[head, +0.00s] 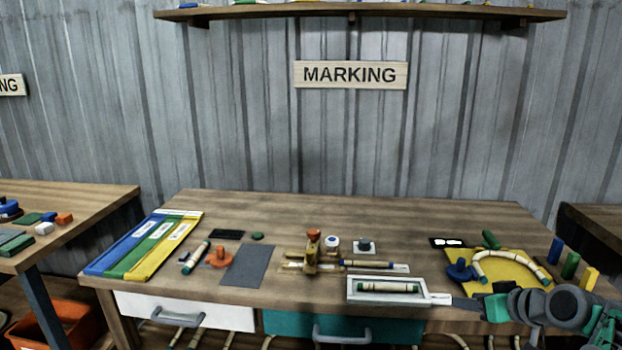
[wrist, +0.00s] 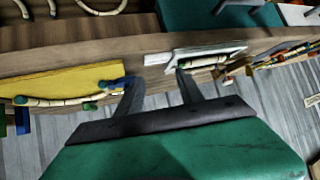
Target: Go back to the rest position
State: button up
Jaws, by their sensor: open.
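My gripper (head: 474,305) is at the lower right of the head view, near the front edge of the marking table (head: 300,205). In the wrist view my gripper (wrist: 157,85) shows two spread dark fingers with nothing between them. A white tray (head: 440,298) with a short rattan piece (head: 388,287) in it lies just left of my gripper in the head view. The tray also shows in the wrist view (wrist: 230,50), beyond the fingertips. A yellow board (head: 515,262) with a bent rattan piece (head: 508,256) lies behind my gripper. My arm covers part of the table's right front.
A wooden jig (head: 311,252) stands mid-table. A grey mat (head: 248,265) and blue, green and yellow strips (head: 145,245) lie on the left. Small upright blocks (head: 570,265) stand at the right edge. A white drawer (head: 190,311) and a teal drawer (head: 343,328) are below.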

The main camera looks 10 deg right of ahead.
jog(key=s+a+r+g+p, duration=0.1)
jog(key=a+g+p, duration=0.1)
jog(key=a, duration=0.7)
jog(key=s+a+r+g+p, duration=0.1)
jog(key=s+a+g+p, duration=0.15)
jog(key=a, duration=0.65)
jog(key=s+a+m+g+h+p, duration=0.1)
jog(key=s+a+g+h+p, duration=0.1)
jog(key=s+a, duration=0.7)
jog(key=s+g+p, duration=0.1)
jog(key=s+p, duration=0.1)
jog(key=s, duration=0.2)
jog(key=shift+a, duration=0.15)
jog(key=shift+s, duration=0.1)
